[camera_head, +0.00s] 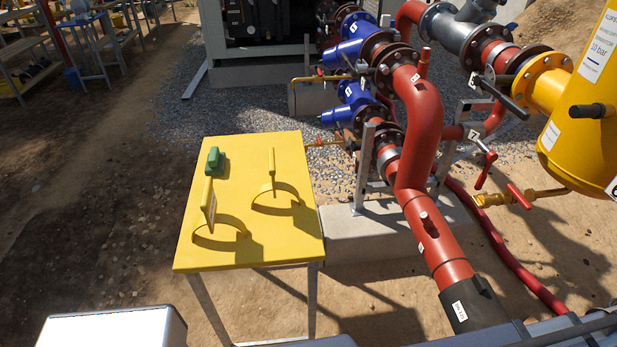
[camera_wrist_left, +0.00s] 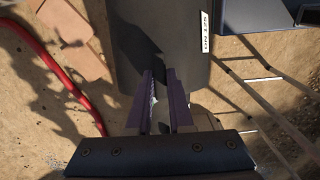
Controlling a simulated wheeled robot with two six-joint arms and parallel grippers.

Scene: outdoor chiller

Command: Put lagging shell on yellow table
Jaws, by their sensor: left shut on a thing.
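The lagging shell looks to be the black sleeve (camera_head: 478,305) with a white label, around the lower end of the red pipe at the bottom right. In the left wrist view the dark grey shell (camera_wrist_left: 185,45) fills the upper middle, its label at the upper right. My left gripper (camera_wrist_left: 160,82) has its purple fingers at the shell's near edge, shut on a narrow dark part of it; the exact grip is partly hidden. The yellow table (camera_head: 255,240) stands left of the pipes. My right gripper is not in view.
The table's front is clear. A concrete plinth (camera_head: 365,235), a red hose (camera_head: 500,245) and red pipework (camera_head: 422,140) lie right of it.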

